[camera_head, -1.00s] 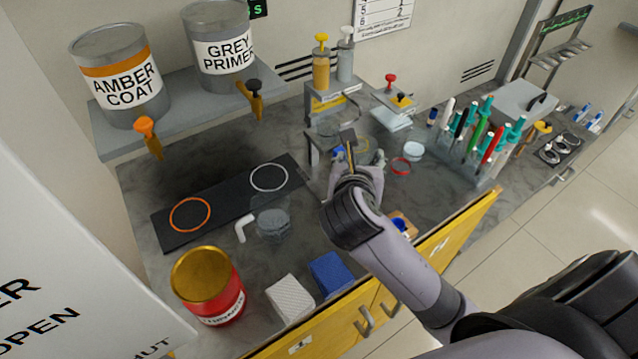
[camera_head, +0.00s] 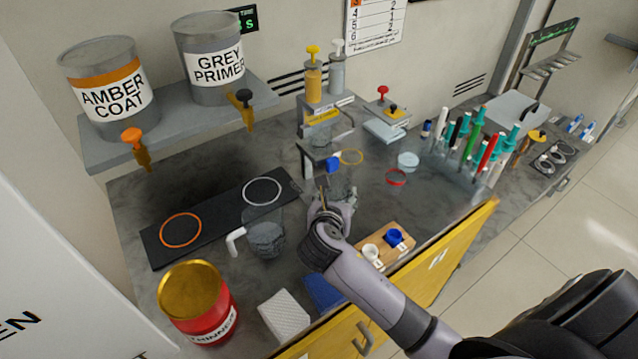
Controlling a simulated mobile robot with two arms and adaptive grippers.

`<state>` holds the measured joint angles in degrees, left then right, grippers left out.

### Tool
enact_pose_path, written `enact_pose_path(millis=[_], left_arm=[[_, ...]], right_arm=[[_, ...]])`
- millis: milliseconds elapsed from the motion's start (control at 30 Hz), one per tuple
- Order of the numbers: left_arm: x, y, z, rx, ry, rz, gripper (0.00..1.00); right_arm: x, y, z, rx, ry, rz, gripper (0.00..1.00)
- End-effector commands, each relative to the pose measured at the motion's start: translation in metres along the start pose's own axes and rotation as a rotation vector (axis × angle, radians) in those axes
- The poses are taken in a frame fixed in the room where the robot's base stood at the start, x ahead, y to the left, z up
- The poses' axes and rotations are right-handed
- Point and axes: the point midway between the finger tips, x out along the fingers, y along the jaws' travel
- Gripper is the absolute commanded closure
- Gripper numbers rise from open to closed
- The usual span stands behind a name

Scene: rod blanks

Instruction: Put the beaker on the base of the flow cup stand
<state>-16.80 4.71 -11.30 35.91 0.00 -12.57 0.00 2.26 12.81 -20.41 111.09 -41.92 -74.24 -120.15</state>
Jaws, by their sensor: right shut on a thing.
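My right gripper (camera_head: 325,196) is shut at the middle of the bench, in front of the flow cup stand. A clear, faint vessel, which looks like the beaker (camera_head: 343,181), is at its fingers; its outline is hard to make out. The grey flow cup stand (camera_head: 318,152) stands just behind, with a blue part (camera_head: 333,164) low on it. The beaker appears close to the stand's front. I cannot tell whether it touches the base, which is partly hidden. My left gripper is not in view.
A clear jug (camera_head: 266,238) with a white handle stands left of my arm by a black mat (camera_head: 160,249). A red thinner can (camera_head: 198,302) is at front left. A wooden block with small cups (camera_head: 384,250) lies right of my wrist.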

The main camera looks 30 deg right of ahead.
Motion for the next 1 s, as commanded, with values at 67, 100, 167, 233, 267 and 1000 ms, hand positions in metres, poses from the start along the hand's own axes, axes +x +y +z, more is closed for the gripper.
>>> enact_pose_path(millis=[67, 100, 167, 233, 267, 1000], left_arm=[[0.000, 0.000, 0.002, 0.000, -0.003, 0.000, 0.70], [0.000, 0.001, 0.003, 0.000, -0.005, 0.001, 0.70], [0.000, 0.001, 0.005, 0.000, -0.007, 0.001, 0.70], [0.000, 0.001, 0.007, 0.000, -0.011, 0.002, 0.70], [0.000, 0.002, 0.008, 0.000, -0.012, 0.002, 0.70], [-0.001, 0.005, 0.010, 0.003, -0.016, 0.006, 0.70]], right_arm=[[0.010, 0.012, 0.006, 0.002, -0.001, 0.000, 0.77], [0.014, 0.016, 0.008, 0.001, 0.000, 0.000, 0.77], [0.018, 0.020, 0.009, -0.001, 0.000, -0.001, 0.77], [0.021, 0.023, 0.011, -0.001, 0.000, -0.001, 0.77], [0.022, 0.025, 0.011, -0.001, 0.000, -0.001, 0.77], [0.050, 0.048, 0.007, -0.004, 0.001, 0.000, 0.48]])
